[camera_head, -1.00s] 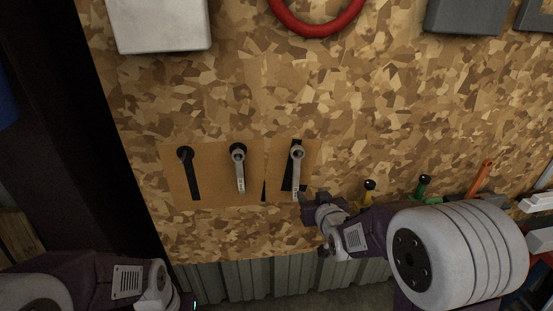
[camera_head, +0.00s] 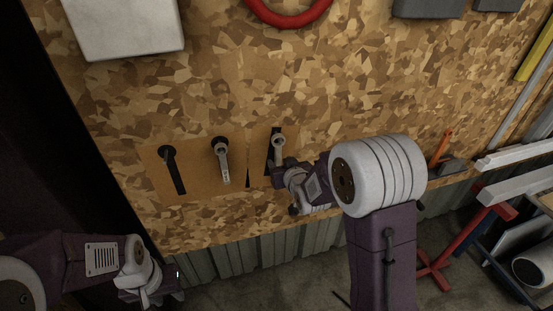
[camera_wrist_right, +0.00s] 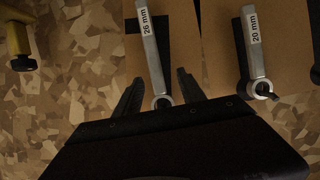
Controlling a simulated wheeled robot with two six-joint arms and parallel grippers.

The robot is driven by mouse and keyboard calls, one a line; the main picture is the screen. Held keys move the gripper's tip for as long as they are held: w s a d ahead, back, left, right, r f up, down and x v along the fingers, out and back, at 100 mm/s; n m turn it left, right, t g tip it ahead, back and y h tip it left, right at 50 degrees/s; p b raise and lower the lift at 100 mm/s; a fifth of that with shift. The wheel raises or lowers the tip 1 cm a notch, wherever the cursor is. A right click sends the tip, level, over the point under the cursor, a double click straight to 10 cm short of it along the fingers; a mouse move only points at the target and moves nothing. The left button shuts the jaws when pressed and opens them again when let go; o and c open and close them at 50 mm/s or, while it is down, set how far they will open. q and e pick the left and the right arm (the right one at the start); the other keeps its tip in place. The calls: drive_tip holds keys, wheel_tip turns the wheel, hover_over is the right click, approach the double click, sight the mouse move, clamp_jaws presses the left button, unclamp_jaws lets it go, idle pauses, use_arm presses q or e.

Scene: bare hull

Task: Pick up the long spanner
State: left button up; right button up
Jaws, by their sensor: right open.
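A spanner marked 26 mm (camera_wrist_right: 154,55) hangs with its ring end between the two spread fingers of my right gripper (camera_wrist_right: 160,92) in the right wrist view. I cannot tell whether the fingers touch it. In the head view this is the right-hand spanner (camera_head: 279,143); its lower part is hidden by my right gripper (camera_head: 281,172), which is open. A second spanner marked 20 mm (camera_wrist_right: 256,45) hangs beside it, and is the middle one (camera_head: 222,160) in the head view. My left gripper (camera_head: 172,286) is low at the left, away from the spanners; its jaws are unclear.
A grey box (camera_head: 124,25) and a red ring (camera_head: 290,20) are higher on the chipboard wall. An orange-handled tool (camera_head: 441,146) is at the right.

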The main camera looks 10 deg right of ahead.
sight(279, 156)
drive_tip(key=shift+d, duration=0.15)
drive_tip(key=w+p, duration=0.1)
drive_tip(key=p, duration=0.1)
drive_tip(key=w+p, duration=0.1)
drive_tip(key=shift+w+d+r, duration=0.1)
drive_tip(key=shift+w+d, duration=0.15)
drive_tip(key=shift+w, duration=0.1)
drive_tip(key=shift+f+x, duration=0.2)
drive_tip(key=shift+x, duration=1.05)
drive_tip(key=shift+w+a+f, duration=0.1)
drive_tip(key=shift+a+f, duration=0.05)
drive_tip(key=shift+c, duration=0.6)
drive_tip(key=shift+s, duration=0.25)
drive_tip(key=c, duration=0.5)
clamp_jaws()
